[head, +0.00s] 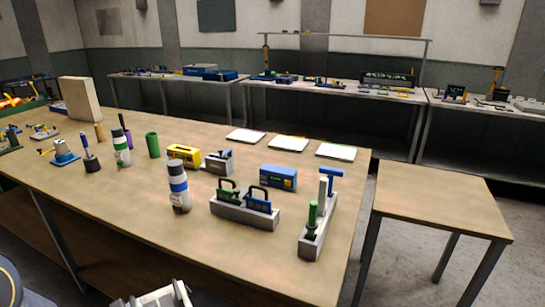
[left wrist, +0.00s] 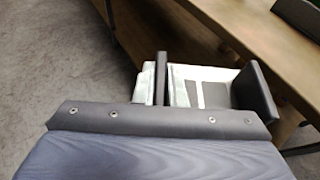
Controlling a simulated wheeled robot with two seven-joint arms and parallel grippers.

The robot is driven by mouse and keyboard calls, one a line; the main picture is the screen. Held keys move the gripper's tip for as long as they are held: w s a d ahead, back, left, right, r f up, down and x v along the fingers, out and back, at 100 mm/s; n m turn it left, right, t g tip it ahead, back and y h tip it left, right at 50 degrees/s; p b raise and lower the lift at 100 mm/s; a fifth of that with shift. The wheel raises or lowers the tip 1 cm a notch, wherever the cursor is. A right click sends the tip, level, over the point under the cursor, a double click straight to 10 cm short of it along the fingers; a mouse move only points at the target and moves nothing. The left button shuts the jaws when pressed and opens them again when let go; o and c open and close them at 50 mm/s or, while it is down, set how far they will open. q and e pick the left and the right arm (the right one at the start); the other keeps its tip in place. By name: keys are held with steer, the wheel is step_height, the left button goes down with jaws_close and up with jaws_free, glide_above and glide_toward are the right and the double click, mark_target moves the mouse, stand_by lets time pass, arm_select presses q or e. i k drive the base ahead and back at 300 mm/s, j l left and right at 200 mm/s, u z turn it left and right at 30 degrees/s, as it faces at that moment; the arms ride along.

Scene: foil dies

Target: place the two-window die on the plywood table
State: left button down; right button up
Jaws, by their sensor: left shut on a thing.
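My left gripper (left wrist: 207,80) shows in the left wrist view, its two dark fingers shut on a pale, flat piece. This piece, which I take for the two-window die (left wrist: 215,92), has grey window-like patches split by a pale strip; its lower part is hidden by my gripper body. It hangs over the floor, beside a wooden table edge. A pale shape (head: 165,297) at the bottom of the head view is cut off; I cannot tell if it is the die or my gripper. The small plywood table (head: 440,195) stands at the right with a bare top. My right gripper is not in view.
A long wooden workbench (head: 110,195) fills the left and middle. It carries bottles, stamp-like tools, a blue box (head: 278,178), a yellow box (head: 184,155), grey holders (head: 245,214) and white sheets (head: 288,144). A narrow gap separates it from the small table. Cluttered benches line the back wall.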

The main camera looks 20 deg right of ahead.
mark_target(442, 195)
steer(key=l+z, duration=0.15)
steer(key=l, duration=0.55)
steer(key=l+z, duration=0.15)
steer(key=l, duration=0.6)
steer(key=i+l+z, duration=0.15)
steer(key=l, duration=0.55)
steer(key=i+l+z, duration=0.3)
steer(key=i+l, duration=0.5)
